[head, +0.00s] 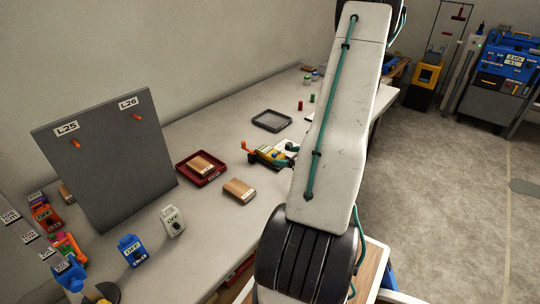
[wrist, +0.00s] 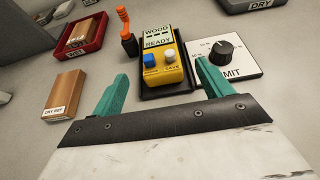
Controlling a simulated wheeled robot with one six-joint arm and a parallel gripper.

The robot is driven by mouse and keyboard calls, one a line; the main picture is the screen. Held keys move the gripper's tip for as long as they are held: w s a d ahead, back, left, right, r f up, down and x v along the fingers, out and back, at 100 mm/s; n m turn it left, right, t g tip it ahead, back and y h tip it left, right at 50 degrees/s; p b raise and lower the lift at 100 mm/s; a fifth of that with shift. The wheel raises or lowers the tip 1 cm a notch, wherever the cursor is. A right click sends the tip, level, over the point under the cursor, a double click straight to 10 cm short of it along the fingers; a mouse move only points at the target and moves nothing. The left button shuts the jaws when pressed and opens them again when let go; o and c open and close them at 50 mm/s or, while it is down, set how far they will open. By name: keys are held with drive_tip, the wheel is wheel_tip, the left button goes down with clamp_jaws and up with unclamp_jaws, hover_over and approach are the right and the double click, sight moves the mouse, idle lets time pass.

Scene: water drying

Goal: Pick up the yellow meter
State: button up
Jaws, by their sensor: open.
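The yellow meter (wrist: 163,72) stands in a black holder (wrist: 190,86) in the wrist view. Its display reads "WOOD" and "READY", with a blue button and a white button below. In the head view the meter (head: 276,155) is small and partly hidden by my arm. My gripper (wrist: 163,76) is open, with one teal finger to each side of the meter's near end. Nothing is between the fingers that I can tell is touched; the gap to the meter is unclear.
An orange-handled lever (wrist: 124,28) stands just left of the meter. A white dial panel (wrist: 232,62) with a black knob is close on the right. A wood block (wrist: 65,93) and a red tray (wrist: 76,48) lie left. A grey board (head: 105,160) stands farther left.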

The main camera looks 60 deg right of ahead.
sight(278, 155)
drive_tip(key=x, duration=0.5)
drive_tip(key=shift+d+r, duration=0.1)
drive_tip(key=shift+r, duration=0.05)
drive_tip(key=c, duration=1.2)
drive_tip(key=shift+c, duration=0.2)
drive_tip(key=shift+r, duration=0.1)
